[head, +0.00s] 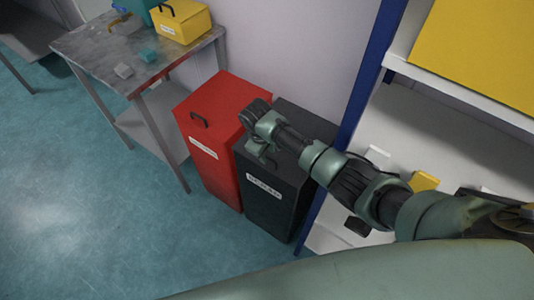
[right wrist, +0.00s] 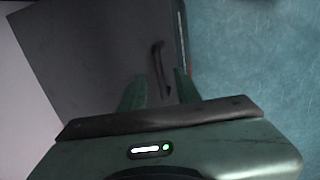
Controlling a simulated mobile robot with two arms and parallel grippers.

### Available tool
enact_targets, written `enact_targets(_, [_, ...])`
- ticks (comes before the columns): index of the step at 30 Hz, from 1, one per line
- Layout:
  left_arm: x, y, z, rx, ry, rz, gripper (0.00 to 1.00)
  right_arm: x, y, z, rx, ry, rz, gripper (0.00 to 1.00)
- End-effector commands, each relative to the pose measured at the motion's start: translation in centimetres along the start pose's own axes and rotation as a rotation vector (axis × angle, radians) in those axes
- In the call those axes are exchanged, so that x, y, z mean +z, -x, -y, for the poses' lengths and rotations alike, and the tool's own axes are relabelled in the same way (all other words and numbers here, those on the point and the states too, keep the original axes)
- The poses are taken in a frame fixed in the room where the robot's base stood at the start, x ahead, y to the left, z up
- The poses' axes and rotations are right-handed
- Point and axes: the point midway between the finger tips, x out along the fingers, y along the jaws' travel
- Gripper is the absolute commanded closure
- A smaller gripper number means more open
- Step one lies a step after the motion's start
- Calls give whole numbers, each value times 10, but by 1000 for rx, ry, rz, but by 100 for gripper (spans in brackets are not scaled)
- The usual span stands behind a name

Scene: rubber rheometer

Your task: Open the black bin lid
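The black bin (head: 268,205) stands upright on the floor with a white label on its front. Its lid (head: 292,112) looks shut and is partly hidden by my right arm. My right gripper (head: 265,157) is over the front part of the lid. In the right wrist view the dark lid (right wrist: 90,50) fills the upper left, with a curved black handle (right wrist: 159,68) near its edge. The right gripper's fingers (right wrist: 158,88) are apart, with the handle showing between them. I cannot tell whether they touch it. My left gripper is not in view.
A red bin (head: 215,165) with a black handle stands close on the left of the black bin. A blue-framed shelf (head: 358,105) is close on the right. A metal table (head: 90,45) holds yellow and teal boxes. The floor (head: 90,190) in front is clear.

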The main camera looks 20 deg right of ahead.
Motion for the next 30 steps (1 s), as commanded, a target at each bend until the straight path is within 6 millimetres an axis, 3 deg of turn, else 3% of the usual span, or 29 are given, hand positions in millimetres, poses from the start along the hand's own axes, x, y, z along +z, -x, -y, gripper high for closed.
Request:
enact_targets(4, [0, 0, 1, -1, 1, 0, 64, 0, -12, 0, 0, 0, 0, 67])
enact_targets(12, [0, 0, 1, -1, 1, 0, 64, 0, -14, 0, 1, -1, -1, 67])
enact_targets(13, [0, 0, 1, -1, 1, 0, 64, 0, -14, 0, 0, -1, -1, 70])
enact_targets(16, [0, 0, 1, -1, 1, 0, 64, 0, -14, 0, 0, -1, -1, 98])
enact_targets(17, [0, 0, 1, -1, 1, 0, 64, 0, -14, 0, 0, -1, -1, 100])
enact_targets(30, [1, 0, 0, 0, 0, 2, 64, 0, -14, 0, 1, -1, -1, 100])
